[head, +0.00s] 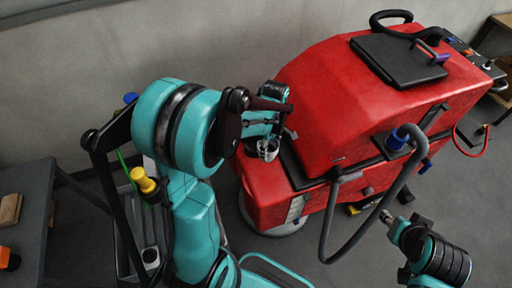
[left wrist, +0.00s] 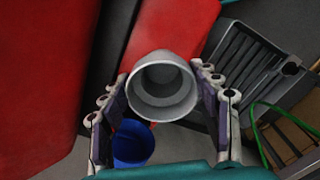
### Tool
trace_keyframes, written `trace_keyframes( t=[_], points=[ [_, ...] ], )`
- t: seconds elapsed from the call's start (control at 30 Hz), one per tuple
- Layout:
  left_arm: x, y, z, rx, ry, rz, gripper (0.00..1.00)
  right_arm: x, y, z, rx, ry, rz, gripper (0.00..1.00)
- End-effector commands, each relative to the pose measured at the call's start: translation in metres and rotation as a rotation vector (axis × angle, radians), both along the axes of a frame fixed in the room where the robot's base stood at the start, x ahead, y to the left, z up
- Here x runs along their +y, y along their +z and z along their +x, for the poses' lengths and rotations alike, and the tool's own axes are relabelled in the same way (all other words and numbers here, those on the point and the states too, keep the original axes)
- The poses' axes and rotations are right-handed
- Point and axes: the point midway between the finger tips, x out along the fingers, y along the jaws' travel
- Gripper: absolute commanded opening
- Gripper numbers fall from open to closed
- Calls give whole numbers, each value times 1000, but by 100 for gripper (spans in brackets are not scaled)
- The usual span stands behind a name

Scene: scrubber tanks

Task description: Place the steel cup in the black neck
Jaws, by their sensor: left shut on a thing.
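The steel cup (head: 268,152) is a small grey metal cup at the front left end of the red scrubber. In the left wrist view the cup (left wrist: 162,85) is between my fingers, its open, empty inside facing the camera. My left gripper (head: 266,138) is shut on it, with a finger at each side. The cup is held above the scrubber's low front part. I cannot pick out the black neck with certainty in either view. My right arm's end (head: 393,224) is at the lower right of the head view, and its jaw state is unclear.
The red scrubber (head: 335,90) has a black lid (head: 400,58) and a grey hose (head: 380,205) looping at its side. A blue round thing (left wrist: 133,145) is below the cup in the wrist view. A dark rack (left wrist: 255,60) and a green cable (left wrist: 262,135) are at right.

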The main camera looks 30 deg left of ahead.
Motion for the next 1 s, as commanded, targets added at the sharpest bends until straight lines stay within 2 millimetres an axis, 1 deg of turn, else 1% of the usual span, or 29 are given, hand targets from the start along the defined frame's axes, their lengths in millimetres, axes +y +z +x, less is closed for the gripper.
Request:
trace_keyframes(
  t=[0.1, 0.23, 0.5, 0.63, 0.73, 0.87, 0.97, 1.0],
  points=[
    [5, -1, 0, 0, 107, 0, 29, 0, 2, 0, 0, 0, 0, 40],
    [17, -12, 10, 0, 143, 0, 29, 0, -4, 0, 0, 0, 0, 40],
    [66, -51, 50, 0, 143, 0, 29, 0, -23, 0, 0, 0, 0, 40],
    [84, -65, 65, 0, 140, 0, 29, 0, -29, 0, 0, 0, 0, 40],
    [91, -70, 72, 0, 137, 0, 29, 0, -31, 0, 0, 0, 0, 40],
    [95, -75, 74, 0, 137, 0, 29, 0, -32, 0, 0, 0, 0, 40],
    [95, -87, 75, 0, 136, 0, 29, 0, -37, 0, 0, 0, 0, 40],
    [95, -94, 74, 0, 136, 0, 29, 0, -40, 0, 0, 0, 0, 40]
  ],
)
